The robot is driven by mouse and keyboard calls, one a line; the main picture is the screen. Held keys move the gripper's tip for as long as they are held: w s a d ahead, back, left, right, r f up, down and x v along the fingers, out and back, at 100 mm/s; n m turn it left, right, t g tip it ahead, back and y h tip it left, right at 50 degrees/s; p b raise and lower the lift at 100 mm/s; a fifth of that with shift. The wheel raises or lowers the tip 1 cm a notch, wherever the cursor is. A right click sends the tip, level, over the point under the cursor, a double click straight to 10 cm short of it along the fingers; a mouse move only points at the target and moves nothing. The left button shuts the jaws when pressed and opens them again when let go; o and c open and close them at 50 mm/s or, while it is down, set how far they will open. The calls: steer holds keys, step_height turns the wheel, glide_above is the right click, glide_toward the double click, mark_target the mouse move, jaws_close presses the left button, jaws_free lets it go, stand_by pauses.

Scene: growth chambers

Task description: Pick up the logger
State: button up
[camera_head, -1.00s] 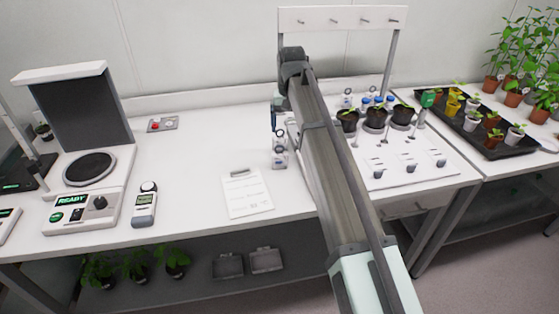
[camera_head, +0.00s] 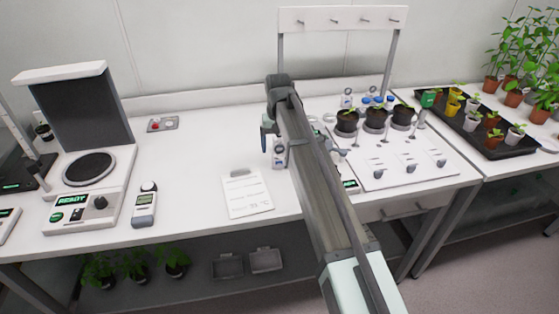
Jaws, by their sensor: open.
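My gripper (camera_head: 269,142) hangs over the middle of the white bench, at the far end of my arm. One dark finger shows left of the arm; the rest is hidden behind it. Just beside and behind the finger stands a small pale device with round parts (camera_head: 279,155), partly covered by my arm. I cannot tell whether it is the logger. A small device with a lit green display (camera_head: 350,186) lies right of my arm, partly hidden, and could also be the logger. A handheld meter with a screen and round top (camera_head: 144,206) lies at the left. Nothing is seen held.
A white clipboard sheet (camera_head: 247,194) lies left of my arm. A balance-like instrument (camera_head: 88,170) stands left, a red-button box (camera_head: 162,124) behind. Right are a white panel (camera_head: 400,165) with dark pots, a hook rack (camera_head: 342,18) and a plant tray (camera_head: 465,130).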

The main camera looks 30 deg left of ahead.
mark_target(280, 152)
steer(key=shift+d+f, duration=0.2)
steer(key=shift+f, duration=2.35)
steer(key=shift+c, duration=0.5)
steer(key=c, duration=1)
